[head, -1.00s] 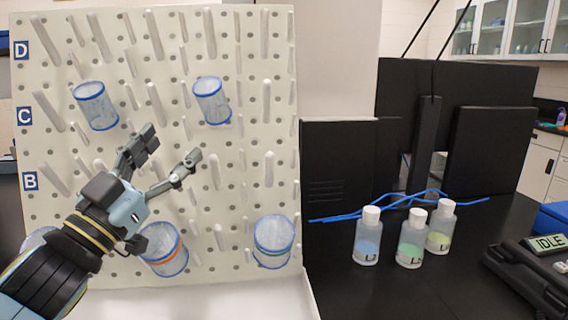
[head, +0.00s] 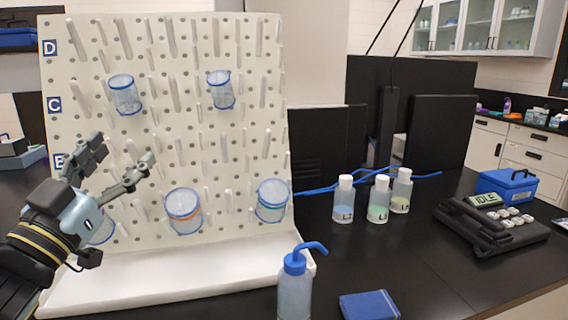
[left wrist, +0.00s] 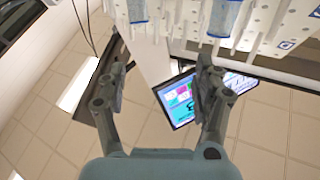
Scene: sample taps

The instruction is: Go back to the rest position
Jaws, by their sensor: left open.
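My left gripper (head: 118,172) is open and empty at the left of the head view, in front of the lower left part of the pegboard (head: 215,150). In the left wrist view its two fingers (left wrist: 160,85) stand wide apart with nothing between them. Blue-rimmed clear cups hang on the board: one at the upper left (head: 125,95), one at the upper middle (head: 221,90), and a lower one with an orange band (head: 184,211). Another cup (head: 272,201) hangs at the lower right, and one (head: 101,228) is partly hidden behind my gripper. My right gripper is not in view.
Three small labelled bottles (head: 378,199) stand on the black bench right of the board. A blue-capped wash bottle (head: 294,288) and a blue book-like item (head: 369,305) are at the front.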

